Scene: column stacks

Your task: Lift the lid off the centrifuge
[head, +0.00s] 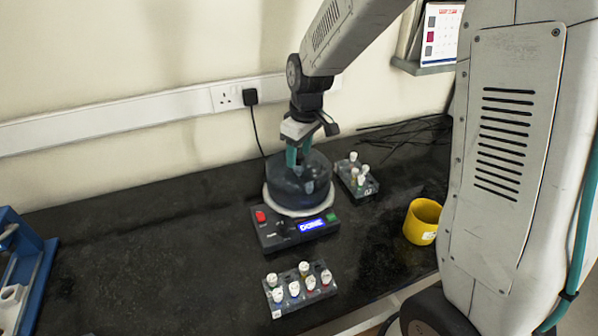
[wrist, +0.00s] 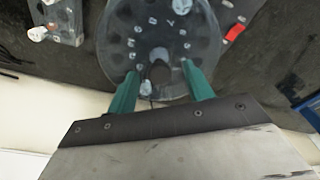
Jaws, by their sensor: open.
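The centrifuge (head: 270,236) stands on the dark bench, with a red button, a green button and a lit blue display that reads DONE. Its smoky, see-through lid (head: 318,172) sits on the pale round rim. In the wrist view the lid (wrist: 118,40) shows tube tops in a ring beneath it and a dark knob (wrist: 159,74) at its middle. My gripper (head: 299,163) points down at the lid top from above. In the wrist view its teal fingers (wrist: 160,73) are open, one on each side of the knob, with gaps showing.
A tube rack (head: 357,181) stands close behind the centrifuge to the right, and another rack (head: 300,296) with several capped tubes stands in front. A yellow cup (head: 422,222) is at the right. A blue rack (head: 40,265) is at the far left. The bench between is clear.

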